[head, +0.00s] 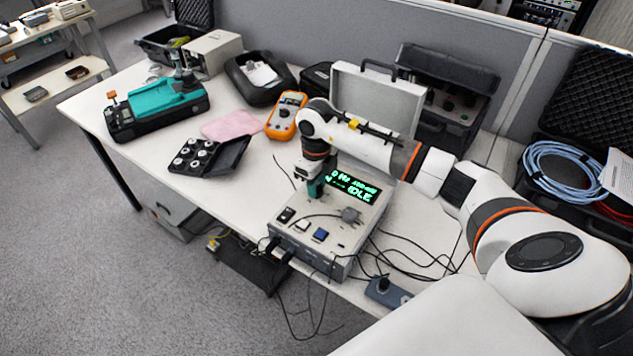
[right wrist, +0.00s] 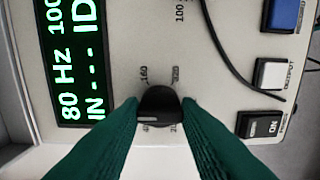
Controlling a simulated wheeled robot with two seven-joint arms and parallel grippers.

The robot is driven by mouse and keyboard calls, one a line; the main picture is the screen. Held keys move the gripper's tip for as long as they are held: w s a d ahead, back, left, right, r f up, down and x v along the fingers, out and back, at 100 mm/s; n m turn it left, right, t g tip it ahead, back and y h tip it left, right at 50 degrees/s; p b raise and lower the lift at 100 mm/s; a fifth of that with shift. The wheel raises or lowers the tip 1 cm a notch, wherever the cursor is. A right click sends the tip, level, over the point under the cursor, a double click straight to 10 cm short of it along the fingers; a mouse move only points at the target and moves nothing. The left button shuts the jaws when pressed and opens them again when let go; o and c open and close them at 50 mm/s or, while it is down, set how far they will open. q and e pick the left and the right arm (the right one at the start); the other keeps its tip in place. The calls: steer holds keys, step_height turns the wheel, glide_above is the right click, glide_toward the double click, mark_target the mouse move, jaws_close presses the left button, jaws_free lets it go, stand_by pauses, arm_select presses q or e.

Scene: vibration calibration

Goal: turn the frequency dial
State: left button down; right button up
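The frequency dial (right wrist: 160,105) is a round black knob with a pale pointer line toward the left in the right wrist view. A "160" mark shows beside it; other marks are partly covered. My right gripper (right wrist: 161,106) has its green fingers on both sides of the dial, tips seemingly touching it. In the head view my right gripper (head: 316,187) reaches down onto the grey control box (head: 325,232) and hides the dial. The green display (head: 354,187) shows "IDLE"; in the wrist view the display (right wrist: 75,60) reads "80 Hz". My left gripper is out of view.
On the box are a grey knob (head: 350,215), a blue button (head: 320,235), a white button (head: 303,226) and a black switch (head: 287,215). Cables lie around it. An orange multimeter (head: 287,115) and a silver case (head: 375,100) stand behind. A pink cloth (head: 230,124) lies left.

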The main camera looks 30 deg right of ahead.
steer(key=shift+d+f+n+b, duration=0.1)
steer(key=shift+n+b, duration=1)
steer(key=shift+n, duration=0.1)
steer(key=n+b, duration=0.2)
steer(key=n, duration=0.1)
steer(key=shift+n, duration=0.3)
steer(key=n+b, duration=0.2)
steer(key=n, duration=0.2)
steer(key=shift+b, duration=0.4)
steer(key=shift+n+b, duration=0.35)
steer(key=shift+n, duration=0.45)
steer(key=o, duration=1)
steer(key=shift+c, duration=0.2)
